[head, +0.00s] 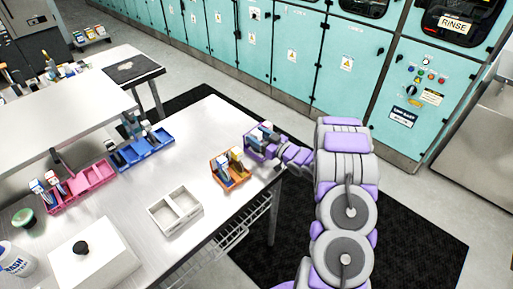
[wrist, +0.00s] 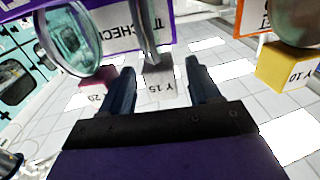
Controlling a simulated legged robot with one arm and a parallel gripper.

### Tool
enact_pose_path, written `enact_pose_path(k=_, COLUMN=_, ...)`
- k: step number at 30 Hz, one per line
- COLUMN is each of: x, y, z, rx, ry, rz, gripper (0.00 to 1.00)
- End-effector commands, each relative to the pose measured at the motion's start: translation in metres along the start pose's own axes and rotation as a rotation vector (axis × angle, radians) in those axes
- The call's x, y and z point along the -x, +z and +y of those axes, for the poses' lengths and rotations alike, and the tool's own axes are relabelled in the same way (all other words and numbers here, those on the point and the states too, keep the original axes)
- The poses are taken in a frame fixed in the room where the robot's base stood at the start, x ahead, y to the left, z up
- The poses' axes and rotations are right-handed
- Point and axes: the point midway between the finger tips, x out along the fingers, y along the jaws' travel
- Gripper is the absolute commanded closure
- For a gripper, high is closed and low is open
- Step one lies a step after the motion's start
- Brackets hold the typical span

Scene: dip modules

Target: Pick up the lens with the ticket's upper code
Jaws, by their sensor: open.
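My gripper (wrist: 162,88) is open, its two dark fingers on either side of a pale block marked Y 15 (wrist: 160,88). I cannot tell if they touch it. A grey piece, perhaps a lens seen edge-on, joins this block. At left in the wrist view is a round clear lens (wrist: 68,40) with a pink block (wrist: 97,88), its label partly hidden and seeming to read 20. At right a yellow block marked Y 10 (wrist: 287,68) joins another round lens (wrist: 298,22). In the head view my gripper is at the purple tray (head: 250,152). No ticket code is readable.
The purple tray's CHECK label shows upside down in the wrist view (wrist: 122,30). An orange tray (head: 237,183) stands close by. A white two-compartment tray (head: 160,221), a blue tray (head: 150,155) and a pink tray (head: 95,178) are on the metal table. Bare tabletop lies between them.

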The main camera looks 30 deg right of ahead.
Motion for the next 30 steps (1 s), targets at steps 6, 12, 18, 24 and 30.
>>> enact_pose_path(k=6, x=-0.0101, y=-0.0003, z=0.0003, rx=0.000, ry=0.001, rz=-0.001, gripper=0.38)
enact_pose_path(k=12, x=-0.0096, y=-0.0004, z=0.0007, rx=0.000, ry=0.001, rz=-0.001, gripper=0.44)
enact_pose_path(k=18, x=-0.0095, y=-0.0003, z=0.0007, rx=0.000, ry=0.001, rz=0.000, gripper=0.63)
enact_pose_path(k=24, x=-0.0094, y=-0.0003, z=0.0008, rx=0.000, ry=0.001, rz=0.000, gripper=0.82)
enact_pose_path(k=30, x=-0.0094, y=-0.0003, z=0.0008, rx=0.000, ry=0.001, rz=0.000, gripper=1.00)
